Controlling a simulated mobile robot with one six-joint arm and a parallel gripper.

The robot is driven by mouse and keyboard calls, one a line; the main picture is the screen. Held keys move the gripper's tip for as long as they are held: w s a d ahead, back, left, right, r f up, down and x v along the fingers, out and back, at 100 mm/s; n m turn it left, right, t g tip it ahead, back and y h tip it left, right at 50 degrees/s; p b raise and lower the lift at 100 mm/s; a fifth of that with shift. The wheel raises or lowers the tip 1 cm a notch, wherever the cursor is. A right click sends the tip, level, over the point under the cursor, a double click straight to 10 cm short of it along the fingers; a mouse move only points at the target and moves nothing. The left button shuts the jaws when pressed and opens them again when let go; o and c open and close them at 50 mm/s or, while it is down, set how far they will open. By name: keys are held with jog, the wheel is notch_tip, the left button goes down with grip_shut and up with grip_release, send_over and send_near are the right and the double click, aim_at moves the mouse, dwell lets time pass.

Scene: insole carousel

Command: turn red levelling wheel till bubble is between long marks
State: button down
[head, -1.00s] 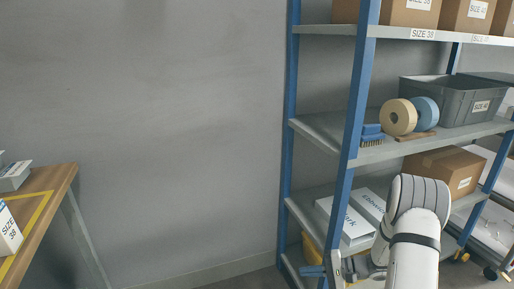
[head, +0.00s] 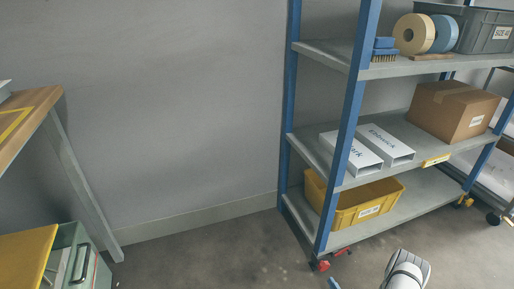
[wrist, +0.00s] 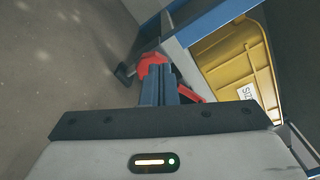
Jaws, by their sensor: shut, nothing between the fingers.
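The red levelling wheel (head: 322,265) is at the foot of the shelf's front left post, close to the floor. In the wrist view a red wheel (wrist: 152,66) shows just beyond my fingertips, partly hidden by them. Another red part (wrist: 190,94) shows right of the fingers. My gripper (wrist: 158,72) is shut and empty, its blue-grey fingers together. I cannot tell whether they touch the wheel. No bubble or long marks can be made out.
The blue-posted shelf (head: 352,130) holds a yellow bin (head: 370,205) on its bottom level, right behind the wheel. White boxes (head: 385,143) and a brown carton (head: 455,110) stand above. A wooden table (head: 30,115) and green cabinet (head: 85,265) are left. Floor between is clear.

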aim_at(323, 265)
jog(key=b+x, duration=0.1)
jog(key=x, duration=0.5)
jog(key=shift+w+a+b, duration=0.15)
jog(key=shift+w+b, duration=0.2)
jog(key=shift+f, duration=0.1)
dwell(0.4)
jog(key=shift+f+b, duration=0.2)
jog(key=shift+b, duration=0.25)
jog(key=shift+s+a+f+b, duration=0.2)
jog(key=shift+a+f+b, duration=0.3)
jog(key=shift+f+b, duration=0.15)
jog(key=shift+a+f, duration=0.1)
jog(key=shift+f, duration=0.2)
jog(key=shift+f, duration=0.15)
dwell(0.3)
